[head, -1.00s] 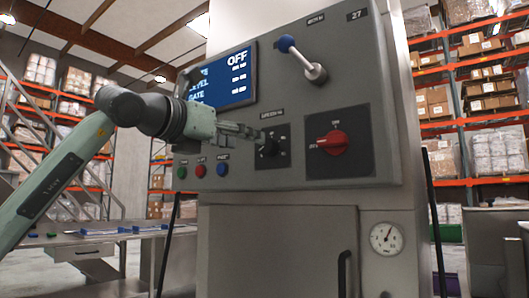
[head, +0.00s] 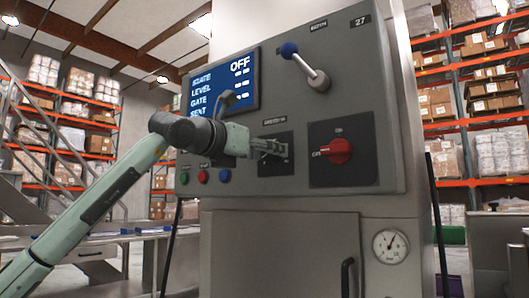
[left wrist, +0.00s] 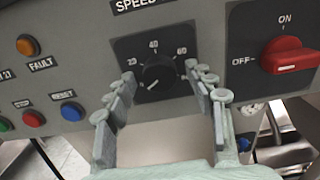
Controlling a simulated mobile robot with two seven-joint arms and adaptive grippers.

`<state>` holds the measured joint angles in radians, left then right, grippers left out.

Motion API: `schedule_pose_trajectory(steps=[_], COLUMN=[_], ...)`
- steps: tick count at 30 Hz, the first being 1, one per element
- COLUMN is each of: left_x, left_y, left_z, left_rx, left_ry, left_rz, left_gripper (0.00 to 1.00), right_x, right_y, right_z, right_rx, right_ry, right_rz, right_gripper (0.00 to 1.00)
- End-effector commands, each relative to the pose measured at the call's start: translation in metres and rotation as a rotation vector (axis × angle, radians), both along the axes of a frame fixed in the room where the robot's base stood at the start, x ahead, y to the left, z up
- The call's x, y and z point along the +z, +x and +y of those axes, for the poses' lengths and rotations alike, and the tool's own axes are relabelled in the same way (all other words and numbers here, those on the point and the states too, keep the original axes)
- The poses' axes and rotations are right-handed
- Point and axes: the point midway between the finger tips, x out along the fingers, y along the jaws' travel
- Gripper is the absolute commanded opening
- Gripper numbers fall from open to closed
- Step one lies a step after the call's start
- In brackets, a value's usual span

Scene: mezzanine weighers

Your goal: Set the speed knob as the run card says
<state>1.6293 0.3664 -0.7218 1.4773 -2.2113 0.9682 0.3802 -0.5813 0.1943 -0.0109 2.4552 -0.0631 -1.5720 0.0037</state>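The speed knob (left wrist: 158,74) is a black dial on a dark plate with marks 20, 40 and 60, under a label reading "SPEED" in the left wrist view. Its white pointer line points down and left. My left gripper (left wrist: 159,100) is open, its fingers apart on either side of and just below the knob, and not visibly closed on it. In the head view my left gripper (head: 272,148) reaches the knob plate (head: 284,166) and hides most of the knob. My right gripper is in neither view. No run card can be made out.
A red rotary switch (head: 338,151) sits right of the knob plate, set to OFF. A blue-tipped lever (head: 306,66) is above, and a screen (head: 226,87) reading OFF is at left. Several push buttons (head: 202,177) lie left, with an amber fault lamp (left wrist: 27,45).

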Motion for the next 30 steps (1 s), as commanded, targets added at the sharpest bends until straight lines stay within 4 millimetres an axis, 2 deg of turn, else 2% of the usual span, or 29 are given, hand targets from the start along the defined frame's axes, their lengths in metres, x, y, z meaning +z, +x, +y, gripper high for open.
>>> schedule_pose_trajectory(steps=[1,11,20,30], left_x=[0.0001,0.0001,0.0001,0.0], left_y=[-0.0001,-0.0002,-0.0002,-0.0001], left_z=[0.0002,0.0003,0.0005,0.0007], left_rx=[0.0,0.0,0.001,0.001], left_ry=[0.0,0.0,0.035,0.22], left_rz=[0.0,0.0,-0.025,-0.16], left_gripper=[0.45,0.06,0.06,0.06], right_x=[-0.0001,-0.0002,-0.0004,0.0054], right_y=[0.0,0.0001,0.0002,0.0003], right_z=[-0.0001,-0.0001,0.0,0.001], right_rx=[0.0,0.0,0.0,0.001], right_ry=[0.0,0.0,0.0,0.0], right_rz=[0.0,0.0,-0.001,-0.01], right_gripper=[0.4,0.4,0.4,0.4])
